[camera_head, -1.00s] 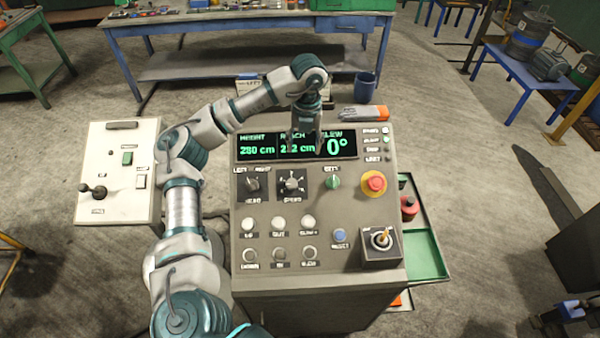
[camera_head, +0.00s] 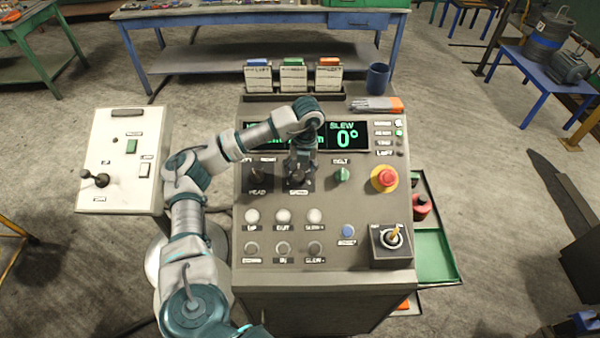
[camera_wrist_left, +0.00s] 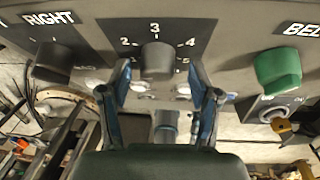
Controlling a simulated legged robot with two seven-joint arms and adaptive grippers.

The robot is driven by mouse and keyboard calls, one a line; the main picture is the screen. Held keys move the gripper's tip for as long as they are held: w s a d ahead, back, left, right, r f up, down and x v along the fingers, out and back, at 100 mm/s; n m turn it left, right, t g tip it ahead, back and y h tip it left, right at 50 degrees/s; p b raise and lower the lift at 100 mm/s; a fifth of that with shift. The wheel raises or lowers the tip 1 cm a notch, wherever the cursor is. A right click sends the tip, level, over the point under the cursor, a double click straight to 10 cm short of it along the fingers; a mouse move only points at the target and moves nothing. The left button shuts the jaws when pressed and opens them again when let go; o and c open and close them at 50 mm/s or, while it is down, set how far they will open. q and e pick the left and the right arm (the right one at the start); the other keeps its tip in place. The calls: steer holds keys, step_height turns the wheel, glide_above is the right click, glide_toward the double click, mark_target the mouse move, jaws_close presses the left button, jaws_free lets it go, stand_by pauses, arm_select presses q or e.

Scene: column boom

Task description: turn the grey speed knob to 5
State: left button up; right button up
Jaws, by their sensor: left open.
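The grey speed knob (camera_wrist_left: 157,60) shows in the left wrist view on a dark dial plate (camera_wrist_left: 185,30) marked with 2, 3, 4 and 5. The knob stands upright below the 3; I cannot make out a clear pointer line. My left gripper (camera_wrist_left: 158,72) is open, with one finger on each side of the knob and a gap showing at both sides. In the head view my left gripper (camera_head: 298,178) is over the speed dial and hides most of the knob. My right gripper is in neither view.
The black head switch (camera_wrist_left: 55,62) is left of the dial, the green belt knob (camera_wrist_left: 278,68) right. On the console, a red emergency button (camera_head: 384,179), a joystick (camera_head: 391,238) and several push buttons (camera_head: 283,216) surround it. The display (camera_head: 347,136) is partly covered by my arm.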

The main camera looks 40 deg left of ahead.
arm_select(q)
steer(key=shift+f, duration=0.45)
steer(key=shift+a, duration=0.1)
steer(key=shift+a, duration=0.1)
steer(key=shift+a+f, duration=0.1)
steer(key=shift+c, duration=0.4)
steer(key=c, duration=1.1)
steer(key=shift+o, duration=0.2)
